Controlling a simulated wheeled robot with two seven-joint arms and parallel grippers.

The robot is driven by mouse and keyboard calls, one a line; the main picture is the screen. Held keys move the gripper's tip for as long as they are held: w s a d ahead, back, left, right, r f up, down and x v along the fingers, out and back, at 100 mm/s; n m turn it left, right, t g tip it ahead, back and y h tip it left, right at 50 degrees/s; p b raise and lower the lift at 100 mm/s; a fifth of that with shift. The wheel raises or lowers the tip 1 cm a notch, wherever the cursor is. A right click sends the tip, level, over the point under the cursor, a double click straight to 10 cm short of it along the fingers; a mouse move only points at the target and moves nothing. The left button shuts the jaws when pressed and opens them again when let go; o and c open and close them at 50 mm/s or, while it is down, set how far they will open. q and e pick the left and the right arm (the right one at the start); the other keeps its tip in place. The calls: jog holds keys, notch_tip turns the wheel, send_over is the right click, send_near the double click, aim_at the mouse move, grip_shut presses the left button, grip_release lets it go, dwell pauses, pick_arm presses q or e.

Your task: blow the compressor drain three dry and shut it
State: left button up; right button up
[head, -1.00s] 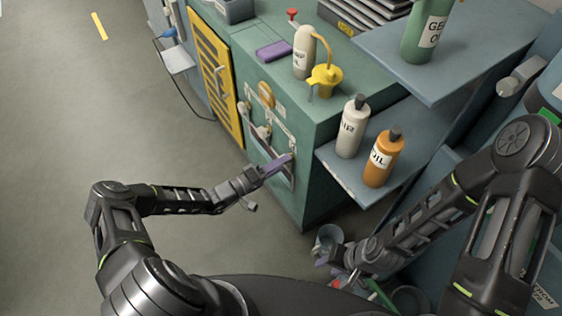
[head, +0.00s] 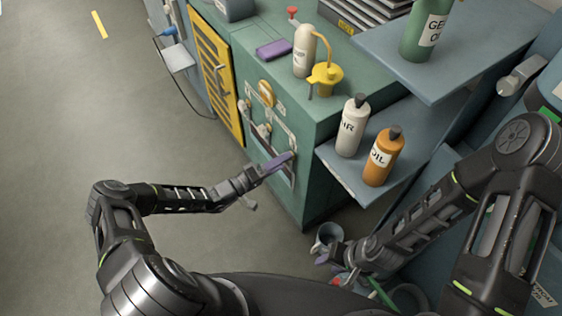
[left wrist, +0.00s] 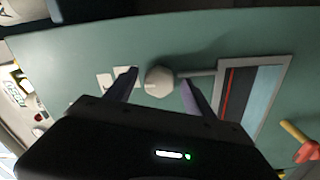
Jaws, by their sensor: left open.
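A pale hexagonal knob (left wrist: 159,80) sits on the green cabinet wall in the left wrist view, with a short pipe to a framed window (left wrist: 252,92). Whether it is drain three, I cannot read. My left gripper (head: 283,160) is open at the cabinet front; in the left wrist view its fingers (left wrist: 158,92) stand either side of the knob, and contact is not clear. My right gripper (head: 324,257) is low by the cabinet's near corner, beside a grey cup (head: 329,234); its jaws are too small and partly hidden to judge.
The green cabinet (head: 314,132) carries a yellow round part (head: 267,93) on its front. A white bottle (head: 350,128) and an orange oil bottle (head: 382,160) stand on the side shelf.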

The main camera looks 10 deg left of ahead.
pick_arm(q)
jog(key=shift+s, duration=0.1)
jog(key=v, duration=0.7)
jog(key=shift+s+a, duration=0.25)
jog(key=shift+a, duration=0.05)
dwell(0.5)
